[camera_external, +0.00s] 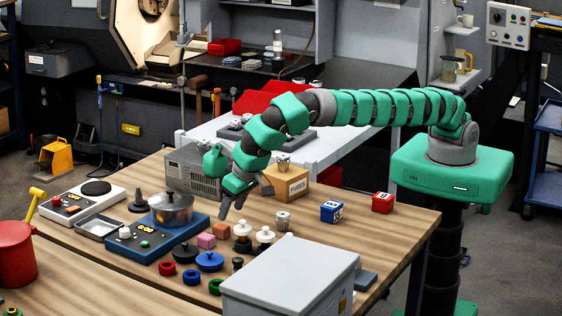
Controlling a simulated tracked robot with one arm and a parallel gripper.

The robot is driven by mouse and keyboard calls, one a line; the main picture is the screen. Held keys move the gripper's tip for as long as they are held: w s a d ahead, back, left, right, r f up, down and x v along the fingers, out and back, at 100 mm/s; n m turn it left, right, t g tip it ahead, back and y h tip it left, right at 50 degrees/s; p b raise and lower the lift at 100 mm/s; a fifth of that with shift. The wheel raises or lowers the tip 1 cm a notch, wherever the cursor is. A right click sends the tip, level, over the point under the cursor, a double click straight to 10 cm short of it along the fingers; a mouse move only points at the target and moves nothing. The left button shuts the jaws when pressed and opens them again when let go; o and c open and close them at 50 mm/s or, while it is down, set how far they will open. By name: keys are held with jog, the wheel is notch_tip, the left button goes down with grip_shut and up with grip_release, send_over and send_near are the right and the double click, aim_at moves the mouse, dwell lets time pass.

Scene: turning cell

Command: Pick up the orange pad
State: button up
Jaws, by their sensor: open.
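A small orange-brown block (221,230), the only orange pad-like thing I can make out, lies on the wooden table (390,232). It sits beside a pink block (206,241), just behind and to its right. My gripper (236,211) points down above the table, close behind and slightly right of the orange-brown block. Its jaws are open with nothing visible between them. The exact height of the fingertips above the table is hard to tell.
A pot (171,209) stands on a blue hotplate (158,240) to the left. Black and white knobbed pieces (264,236) stand close on the right. Blue (209,261) and red rings lie in front. A large grey box (290,277) fills the front right; the right tabletop is clearer.

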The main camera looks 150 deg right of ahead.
aim_at(224, 227)
jog(key=shift+p+x, duration=0.55)
jog(key=shift+x, duration=2.65)
jog(key=shift+w, duration=0.15)
jog(key=c, duration=1)
